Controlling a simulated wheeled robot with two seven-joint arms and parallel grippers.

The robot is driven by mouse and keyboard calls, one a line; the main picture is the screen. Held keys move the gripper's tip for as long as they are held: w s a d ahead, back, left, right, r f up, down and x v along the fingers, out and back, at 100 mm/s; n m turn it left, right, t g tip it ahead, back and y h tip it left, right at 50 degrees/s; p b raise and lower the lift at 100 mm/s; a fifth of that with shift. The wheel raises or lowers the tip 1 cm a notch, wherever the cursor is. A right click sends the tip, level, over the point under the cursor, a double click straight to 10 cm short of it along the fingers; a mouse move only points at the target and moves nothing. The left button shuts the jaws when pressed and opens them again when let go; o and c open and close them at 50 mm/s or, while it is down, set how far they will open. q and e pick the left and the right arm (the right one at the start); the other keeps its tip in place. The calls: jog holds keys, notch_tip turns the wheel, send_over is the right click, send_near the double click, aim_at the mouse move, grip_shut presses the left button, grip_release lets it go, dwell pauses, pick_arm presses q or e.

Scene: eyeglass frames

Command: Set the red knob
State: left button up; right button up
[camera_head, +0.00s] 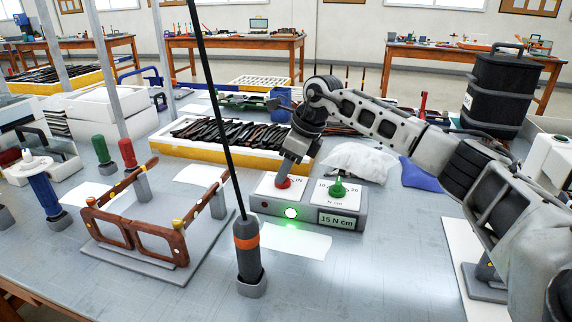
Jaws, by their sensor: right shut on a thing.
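The red knob (283,182) sits on the left white plate of a grey control box (263,200) in the middle of the table. My right gripper (287,174) points down over it and is shut on it; the fingertips partly hide the knob. A green knob (338,187) stands on the right plate, with numbers around it. The box front carries a lit green-white lamp (291,213) and a label reading 15 N cm (337,220). My left gripper is not in view.
A brown eyeglass frame (135,236) stands on a grey fixture at left. A yellow-edged tray of dark frame parts (165,147) lies behind. White paper (296,240) lies before the box.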

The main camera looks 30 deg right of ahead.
jog(key=o, duration=1)
jog(key=shift+r, duration=0.1)
jog(key=p+v, duration=0.1)
jog(key=v, duration=1.5)
jog(key=shift+p, duration=0.35)
jog(key=shift+d, duration=0.1)
